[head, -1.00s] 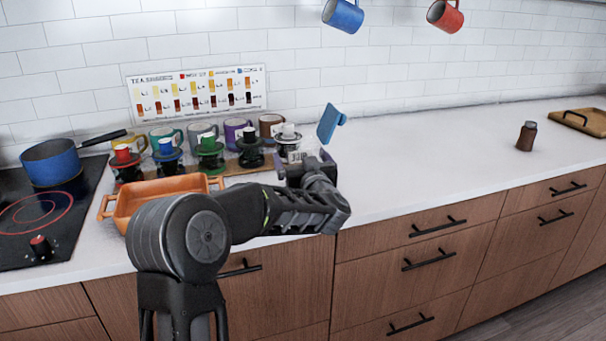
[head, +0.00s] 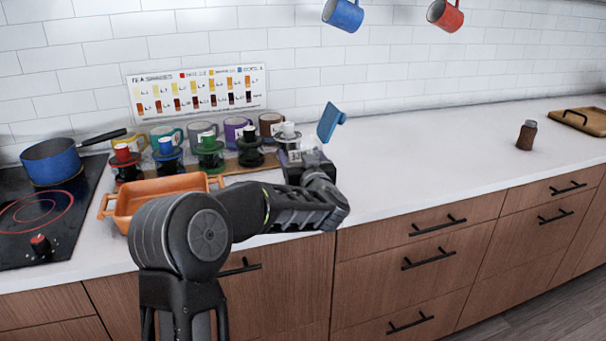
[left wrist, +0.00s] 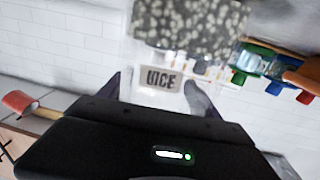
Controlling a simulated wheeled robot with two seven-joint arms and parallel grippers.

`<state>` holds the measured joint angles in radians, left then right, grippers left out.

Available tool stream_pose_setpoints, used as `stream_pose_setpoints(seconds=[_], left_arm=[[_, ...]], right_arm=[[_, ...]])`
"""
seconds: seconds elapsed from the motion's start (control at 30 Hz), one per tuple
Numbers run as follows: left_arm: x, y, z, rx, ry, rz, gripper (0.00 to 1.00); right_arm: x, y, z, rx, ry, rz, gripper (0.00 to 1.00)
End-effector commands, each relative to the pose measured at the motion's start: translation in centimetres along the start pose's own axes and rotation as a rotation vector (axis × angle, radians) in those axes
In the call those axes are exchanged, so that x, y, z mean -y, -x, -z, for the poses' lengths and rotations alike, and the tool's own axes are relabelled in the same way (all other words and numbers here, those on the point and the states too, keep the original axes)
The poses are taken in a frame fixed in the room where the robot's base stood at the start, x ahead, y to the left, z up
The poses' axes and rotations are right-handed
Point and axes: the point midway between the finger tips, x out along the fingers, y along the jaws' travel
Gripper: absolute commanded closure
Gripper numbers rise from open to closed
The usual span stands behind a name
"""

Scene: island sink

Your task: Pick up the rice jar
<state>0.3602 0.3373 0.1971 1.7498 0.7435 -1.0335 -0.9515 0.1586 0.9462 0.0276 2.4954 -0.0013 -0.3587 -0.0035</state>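The rice jar shows in the left wrist view (left wrist: 160,80) as a clear body with a white label and dark letters, with a grey speckled part above. In the head view my left gripper (head: 305,162) is at the counter behind the orange dish's right end, where it hides most of the jar. In the wrist view its two dark fingers are wide apart, one on each side of the label. I cannot tell whether they touch the jar. My right gripper is not in view.
Several cups on dark stands, such as a green one (head: 210,150), stand close to the left of the gripper. An orange dish (head: 122,205) and a blue pot (head: 52,162) lie further left. A blue tablet-like thing (head: 329,122) stands just right.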

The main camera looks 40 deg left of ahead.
Motion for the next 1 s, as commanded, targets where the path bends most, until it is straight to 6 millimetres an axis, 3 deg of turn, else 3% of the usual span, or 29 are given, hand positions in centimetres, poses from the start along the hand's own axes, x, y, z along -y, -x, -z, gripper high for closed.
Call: stream_pose_setpoints(seconds=[0.87,1.0], left_arm=[[0.0,0.0,0.0,0.0,0.0,0.0,1.0],[0.0,-0.01,0.25,-0.004,0.001,0.0,1.0]], right_arm=[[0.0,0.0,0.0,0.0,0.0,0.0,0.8],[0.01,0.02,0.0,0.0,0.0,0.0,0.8]])
